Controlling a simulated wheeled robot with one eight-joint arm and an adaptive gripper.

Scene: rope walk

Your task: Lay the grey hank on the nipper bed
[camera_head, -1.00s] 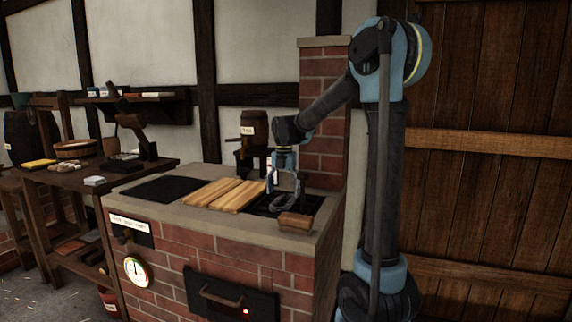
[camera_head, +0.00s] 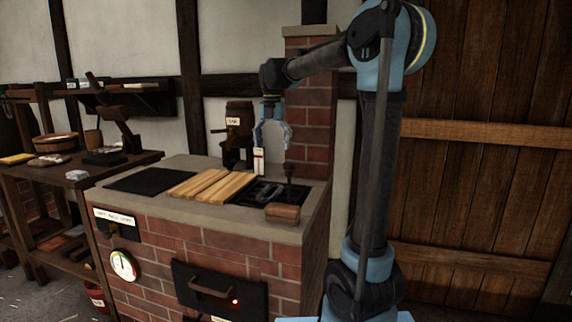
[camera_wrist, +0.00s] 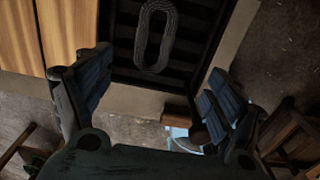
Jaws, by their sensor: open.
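The grey hank (camera_wrist: 158,35) is a long oval loop in the wrist view, lying on a dark slatted bed (camera_wrist: 118,38). In the head view the hank (camera_head: 265,192) shows small and dark in the same slatted bed (camera_head: 243,197), at the right of the brick stove top. I cannot read a label that names this as the nipper bed. My gripper (camera_head: 272,144) is open and empty, above and apart from the hank. Its two spread fingers (camera_wrist: 152,82) also show in the wrist view, with nothing between them.
Light wooden boards (camera_head: 212,186) and a black plate (camera_head: 150,180) lie left of the slatted bed. A wooden block (camera_head: 283,213) is at its front right, near a dark upright handle (camera_head: 289,180). A small barrel (camera_head: 239,125) and the brick chimney (camera_head: 312,140) stand behind.

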